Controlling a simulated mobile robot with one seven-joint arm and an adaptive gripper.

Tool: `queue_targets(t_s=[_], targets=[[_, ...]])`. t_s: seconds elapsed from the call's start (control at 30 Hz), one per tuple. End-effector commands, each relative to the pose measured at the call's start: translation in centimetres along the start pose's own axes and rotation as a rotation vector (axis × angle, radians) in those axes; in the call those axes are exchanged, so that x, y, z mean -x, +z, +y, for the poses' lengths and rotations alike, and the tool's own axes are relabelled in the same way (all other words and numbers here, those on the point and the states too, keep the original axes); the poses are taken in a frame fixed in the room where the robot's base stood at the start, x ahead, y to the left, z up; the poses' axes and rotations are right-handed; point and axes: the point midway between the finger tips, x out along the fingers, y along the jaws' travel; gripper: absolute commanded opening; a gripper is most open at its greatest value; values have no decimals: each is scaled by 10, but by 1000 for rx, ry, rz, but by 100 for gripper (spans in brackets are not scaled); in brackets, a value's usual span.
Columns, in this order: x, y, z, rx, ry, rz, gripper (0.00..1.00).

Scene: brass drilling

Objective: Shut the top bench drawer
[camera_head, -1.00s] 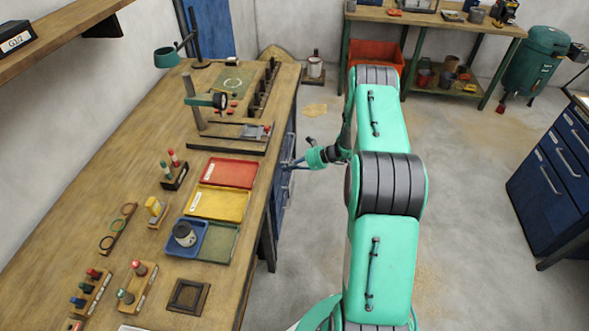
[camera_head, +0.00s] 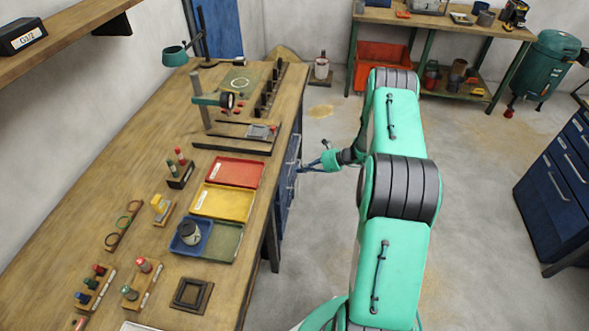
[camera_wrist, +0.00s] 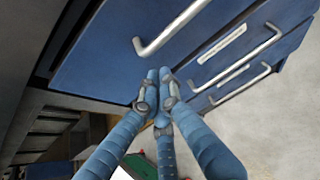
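The bench's blue drawer unit (camera_head: 289,182) is under the right edge of the wooden bench in the head view, seen at a steep slant. In the wrist view, a large blue drawer front (camera_wrist: 105,50) with a silver bar handle (camera_wrist: 168,28) fills the upper left. More blue fronts with silver handles (camera_wrist: 236,58) lie to its right. My gripper (camera_wrist: 157,82) has its blue fingers drawn together, tips close to the lower edge of the large front, with nothing visible between them. Contact cannot be told. In the head view my gripper (camera_head: 303,167) is beside the drawer unit. How far the top drawer stands out is unclear.
The wooden bench top (camera_head: 110,180) holds trays, a vise and small tool racks. Open floor (camera_head: 300,245) lies between the bench and my arm. A blue cabinet (camera_head: 555,195) stands at the right, and a second bench (camera_head: 440,22) at the back.

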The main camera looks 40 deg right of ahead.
Motion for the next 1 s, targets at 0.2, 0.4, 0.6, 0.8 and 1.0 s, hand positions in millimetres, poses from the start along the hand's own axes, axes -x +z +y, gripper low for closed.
queue_targets(t_s=[0.2, 0.4, 0.6, 0.8, 1.0], targets=[[43, 2, -1, 0, -3, 1, 0], [75, 2, -1, -1, -3, 0, 0], [93, 1, 0, -1, -1, 1, 0], [99, 0, 0, -1, -1, 0, 0], [98, 0, 0, -1, -1, 1, 0]])
